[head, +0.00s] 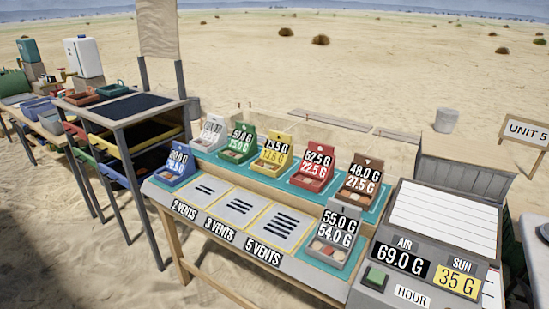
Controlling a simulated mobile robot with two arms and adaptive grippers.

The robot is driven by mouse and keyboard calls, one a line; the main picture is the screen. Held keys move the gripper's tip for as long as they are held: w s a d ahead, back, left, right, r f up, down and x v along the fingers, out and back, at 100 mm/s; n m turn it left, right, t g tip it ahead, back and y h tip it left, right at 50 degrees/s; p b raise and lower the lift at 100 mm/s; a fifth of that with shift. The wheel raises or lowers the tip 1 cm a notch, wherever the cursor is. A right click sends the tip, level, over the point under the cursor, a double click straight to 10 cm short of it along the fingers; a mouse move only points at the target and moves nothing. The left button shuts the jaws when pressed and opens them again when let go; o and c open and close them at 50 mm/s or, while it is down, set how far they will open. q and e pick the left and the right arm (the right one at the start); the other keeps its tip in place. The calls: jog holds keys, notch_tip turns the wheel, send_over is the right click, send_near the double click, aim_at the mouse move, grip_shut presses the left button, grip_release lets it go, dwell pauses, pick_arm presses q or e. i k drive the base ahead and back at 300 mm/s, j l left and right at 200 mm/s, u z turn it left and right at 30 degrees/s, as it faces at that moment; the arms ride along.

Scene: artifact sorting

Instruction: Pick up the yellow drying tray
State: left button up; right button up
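The yellow tray (275,151) stands in the back row of the sloped bench in the head view, between a green tray (239,144) on its left and a red tray (313,166) on its right. Its raised back carries a white weight label that seems to read 23.5 G on top; the lower figure is hard to read. It holds small pieces too small to make out. Neither of my grippers is in view, and nothing touches the yellow tray.
White (210,133), brown (360,184), blue (176,167) and grey (333,240) trays share the bench. Three vent panels (240,208) lie bare in front. A console (432,240) stands right, and a dark-topped rack (130,105) with a yellow-edged shelf stands left. Open sand lies behind.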

aim_at(276, 156)
jog(key=i+j+z, duration=0.1)
jog(key=j, duration=0.25)
jog(key=i+j, duration=0.25)
jog(key=i+j+z, duration=0.15)
jog(key=j, duration=0.3)
jog(key=i+j, duration=0.15)
jog(key=j, duration=0.25)
jog(key=l+z, duration=0.05)
